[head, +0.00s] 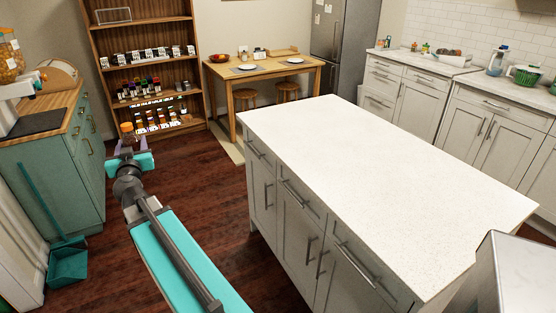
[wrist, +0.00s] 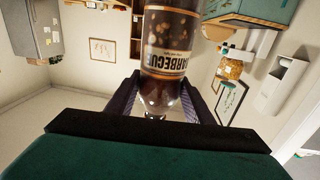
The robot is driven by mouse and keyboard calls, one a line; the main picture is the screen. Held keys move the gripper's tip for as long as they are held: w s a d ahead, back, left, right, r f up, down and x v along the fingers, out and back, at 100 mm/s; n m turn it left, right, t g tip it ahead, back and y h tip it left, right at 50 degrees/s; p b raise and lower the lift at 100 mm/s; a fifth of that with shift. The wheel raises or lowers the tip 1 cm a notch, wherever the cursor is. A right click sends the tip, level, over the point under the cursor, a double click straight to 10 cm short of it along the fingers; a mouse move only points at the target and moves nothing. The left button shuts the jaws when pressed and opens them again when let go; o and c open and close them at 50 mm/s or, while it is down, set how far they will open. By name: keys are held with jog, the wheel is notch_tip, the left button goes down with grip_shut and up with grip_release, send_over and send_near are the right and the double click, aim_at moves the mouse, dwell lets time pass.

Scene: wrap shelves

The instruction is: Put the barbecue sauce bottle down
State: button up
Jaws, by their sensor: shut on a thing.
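The barbecue sauce bottle (wrist: 172,45) is dark brown with an orange and pale label that reads "BARBECUE" in the wrist view. My gripper (wrist: 165,103) is shut on it, with one dark finger on each side of its narrower end. The far end of the bottle runs out of the top of the wrist picture. In the head view, my gripper (head: 128,145) is at the left, in front of the shelf unit, with the small orange-brown bottle (head: 127,129) showing at its end. I cannot tell exactly how the bottle is tilted.
A wooden shelf unit (head: 110,74) holds rows of bottles and jars at the back left; its top shelf has mostly bare room. A white-topped island (head: 380,180) is clear on the right. A teal cabinet (head: 60,165) stands left. A table (head: 262,75) with plates is behind.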

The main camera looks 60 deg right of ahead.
jog(key=s+d+f+m+g+h+b, duration=0.1)
jog(key=s+d+m+g+h+b, duration=0.25)
jog(key=s+d, duration=0.65)
jog(key=s+d+f+m+g+h+b, duration=0.1)
jog(key=s+d+f+m+g+h, duration=0.2)
jog(key=s+d+g, duration=0.7)
jog(key=s+d+r+m+g+b, duration=0.2)
jog(key=s+d, duration=0.4)
jog(key=s, duration=0.3)
jog(key=s+d+r+m+g+y+b, duration=0.1)
jog(key=s+d+r+m+g+b, duration=0.1)
jog(key=s+d+m+g, duration=0.3)
jog(key=s+d+m, duration=0.1)
jog(key=s, duration=0.3)
jog(key=shift+r, duration=0.2)
jog(key=shift+d, duration=0.2)
jog(key=s+f+p+x, duration=0.1)
jog(key=x, duration=0.6)
jog(key=s+a+p+x, duration=0.1)
jog(key=x, duration=0.7)
jog(key=shift+s+d+f+p, duration=0.2)
jog(key=shift+s+f+p, duration=0.15)
jog(key=shift+s, duration=0.05)
jog(key=shift+f+p, duration=0.4)
jog(key=shift+f, duration=1.35)
